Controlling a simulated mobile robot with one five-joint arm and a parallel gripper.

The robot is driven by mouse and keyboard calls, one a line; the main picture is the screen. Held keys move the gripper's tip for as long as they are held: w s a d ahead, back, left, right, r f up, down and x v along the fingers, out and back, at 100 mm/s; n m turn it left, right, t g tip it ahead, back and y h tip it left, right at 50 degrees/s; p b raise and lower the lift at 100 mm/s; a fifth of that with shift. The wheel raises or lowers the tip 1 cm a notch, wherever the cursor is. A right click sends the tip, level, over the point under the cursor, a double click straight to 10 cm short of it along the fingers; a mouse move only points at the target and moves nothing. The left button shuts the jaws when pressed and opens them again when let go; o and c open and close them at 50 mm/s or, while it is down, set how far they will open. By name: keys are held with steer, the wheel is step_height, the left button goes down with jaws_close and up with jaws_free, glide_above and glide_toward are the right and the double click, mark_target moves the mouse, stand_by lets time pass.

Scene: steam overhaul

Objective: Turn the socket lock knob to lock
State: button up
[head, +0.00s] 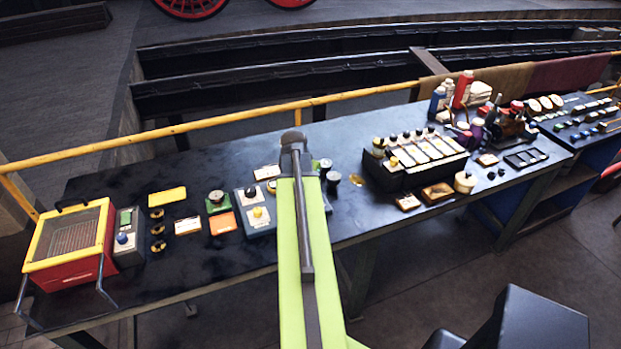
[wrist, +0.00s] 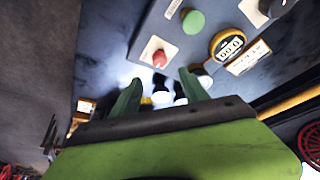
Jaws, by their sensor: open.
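My gripper (wrist: 160,80) is open and empty in the wrist view, its two green fingers apart. Ahead of the fingertips is a grey panel with a red knob (wrist: 158,57) on a white plate and a green knob (wrist: 193,21). A round yellow-rimmed dial (wrist: 227,45) is to their right. No knob is clearly marked as the socket lock knob, so I cannot tell which it is. In the head view my arm reaches over the bench (head: 150,270) and hides part of the controls; the fingertips are not clear there. A grey control box (head: 262,230) is left of my arm.
A yellow-and-red box (head: 68,262) with a mesh top stands at the bench's left end. A black block with several switches (head: 383,172) is right of my arm. Bottles (head: 462,90) stand farther right. A yellow rail (head: 230,118) runs along the back.

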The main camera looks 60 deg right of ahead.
steer(key=p+v, duration=0.3)
steer(key=v, duration=0.3)
steer(key=shift+p, duration=0.4)
steer(key=w+a+f+n+t+y+b, duration=0.1)
steer(key=w+a+f+n+b, duration=0.25)
steer(key=w+a, duration=0.9)
steer(key=w+a+f+n+t+y+b, duration=0.1)
steer(key=w+a+f+n+b, duration=0.25)
steer(key=w+a, duration=0.9)
steer(key=s+a+f+n+g, duration=0.1)
steer(key=s+a+n, duration=0.2)
steer(key=a, duration=0.6)
steer(key=s+a+f+n+y+b, duration=0.1)
steer(key=s+a+n, duration=0.2)
steer(key=a, duration=0.6)
steer(key=s+a+f+n+g+y+b, duration=0.1)
steer(key=s+a+f+n, duration=0.1)
steer(key=a, duration=0.8)
steer(key=shift+s+n+g, duration=0.3)
steer(key=shift+s+n, duration=0.15)
steer(key=shift+n, duration=0.25)
